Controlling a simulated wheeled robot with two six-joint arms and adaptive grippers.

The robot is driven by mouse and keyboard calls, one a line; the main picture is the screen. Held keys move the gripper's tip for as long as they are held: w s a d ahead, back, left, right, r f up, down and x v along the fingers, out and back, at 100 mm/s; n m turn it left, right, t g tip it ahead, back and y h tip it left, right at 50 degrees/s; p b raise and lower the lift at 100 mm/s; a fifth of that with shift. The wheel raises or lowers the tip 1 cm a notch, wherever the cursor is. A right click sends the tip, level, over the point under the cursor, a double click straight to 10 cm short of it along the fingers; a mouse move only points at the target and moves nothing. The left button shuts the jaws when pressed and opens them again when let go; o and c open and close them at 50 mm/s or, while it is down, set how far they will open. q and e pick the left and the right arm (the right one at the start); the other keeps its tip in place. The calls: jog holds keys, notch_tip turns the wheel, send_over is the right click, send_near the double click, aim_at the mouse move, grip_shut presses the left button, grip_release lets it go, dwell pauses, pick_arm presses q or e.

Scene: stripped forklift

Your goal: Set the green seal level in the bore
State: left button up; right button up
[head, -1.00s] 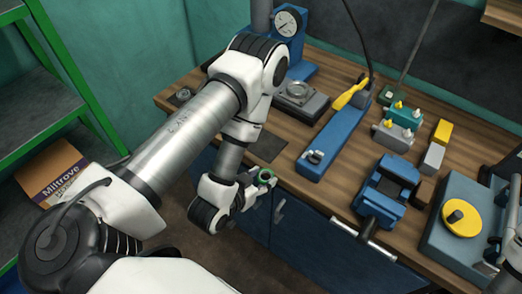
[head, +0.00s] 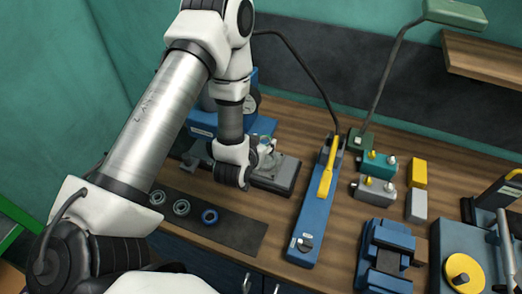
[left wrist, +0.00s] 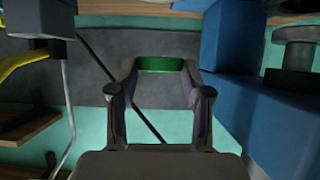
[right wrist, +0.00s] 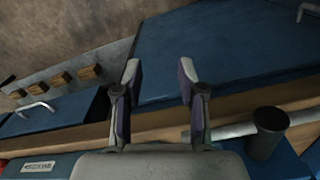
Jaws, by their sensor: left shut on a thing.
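The green seal (left wrist: 161,63) is pinched between the fingertips of my left gripper (left wrist: 160,72) in the left wrist view. In the head view, my left gripper (head: 266,150) is over the grey fixture block (head: 270,182) at the back of the bench. A round metal housing (head: 287,166) shows on that block, partly behind the gripper. The inside of its bore is not visible, and I cannot tell the gap between seal and housing. My right gripper (right wrist: 160,82) is open and empty in the right wrist view.
A blue press (head: 205,122) stands behind my left arm. A blue tool with a yellow lever (head: 326,180) lies to the right, then a blue vise (head: 385,255). A lamp (head: 455,13) rises behind.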

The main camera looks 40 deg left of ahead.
pick_arm(q)
notch_tip(320, 180, down, 4)
jog(key=b, duration=0.3)
jog(key=shift+d+f+b, duration=0.1)
jog(key=shift+f+b, duration=0.1)
jog(key=shift+b, duration=0.15)
jog(key=shift+f+b, duration=0.35)
jog(key=shift+f, duration=0.05)
jog(key=shift+s+d+f, duration=0.15)
jog(key=shift+d+f, duration=0.05)
jog(key=shift+d, duration=0.05)
pick_arm(e)
jog(key=f, duration=0.5)
jog(key=shift+s+d, duration=0.15)
jog(key=shift+d, duration=0.15)
pick_arm(q)
jog(key=shift+a, duration=0.15)
pick_arm(e)
jog(key=shift+a+r, duration=0.1)
pick_arm(q)
jog(key=shift+f+b, duration=0.45)
jog(key=shift+b, duration=0.3)
pick_arm(e)
jog(key=shift+f, duration=0.5)
